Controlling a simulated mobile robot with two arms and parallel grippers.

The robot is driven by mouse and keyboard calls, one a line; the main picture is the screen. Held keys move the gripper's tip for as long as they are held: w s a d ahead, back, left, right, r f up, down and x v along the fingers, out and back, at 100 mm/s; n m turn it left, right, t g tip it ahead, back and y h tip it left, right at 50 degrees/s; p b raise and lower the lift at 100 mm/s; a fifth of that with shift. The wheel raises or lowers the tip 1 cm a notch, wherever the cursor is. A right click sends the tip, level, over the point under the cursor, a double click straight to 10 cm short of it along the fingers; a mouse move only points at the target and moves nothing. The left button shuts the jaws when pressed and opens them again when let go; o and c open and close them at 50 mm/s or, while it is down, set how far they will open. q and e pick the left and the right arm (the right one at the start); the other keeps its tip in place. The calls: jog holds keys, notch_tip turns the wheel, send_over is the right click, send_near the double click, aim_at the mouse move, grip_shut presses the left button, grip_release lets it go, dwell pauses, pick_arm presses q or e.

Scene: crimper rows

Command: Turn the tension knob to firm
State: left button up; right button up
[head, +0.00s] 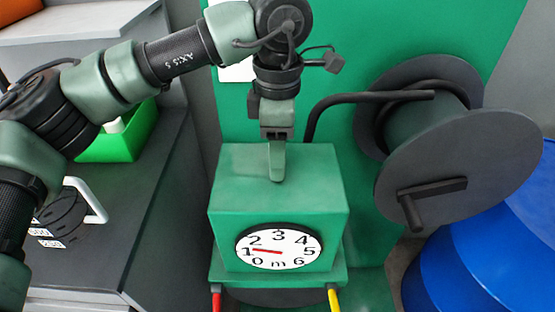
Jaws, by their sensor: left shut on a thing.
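A green box (240,200) stands in the middle of the head view, with a round white dial (280,258) on its front. The dial is numbered 0 to 6 and marked m, and its red needle points near 1. My left gripper (277,178) reaches down from above to the top face of the box. It is shut on a small part there, which its jaws hide almost wholly. I take this part for the tension knob, but its shape, markings and setting cannot be made out. My right gripper is not in view.
A dark cable reel (462,165) with a crank handle stands close on the right, and a black bent tube (335,100) runs behind the box. A blue drum (490,255) is at lower right. A bright green bin (125,140) sits on the left bench.

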pick_arm(q)
jog(key=m+b, duration=0.1)
jog(key=m, duration=0.2)
jog(key=shift+m, duration=0.4)
jog(key=m+b, duration=0.1)
jog(key=m, duration=0.3)
jog(key=shift+m, duration=0.3)
jog(key=m, duration=0.4)
jog(key=shift+d, duration=0.1)
jog(key=m, duration=0.5)
jog(key=shift+f, duration=0.1)
jog(key=o, duration=1.4)
jog(key=shift+r, duration=0.2)
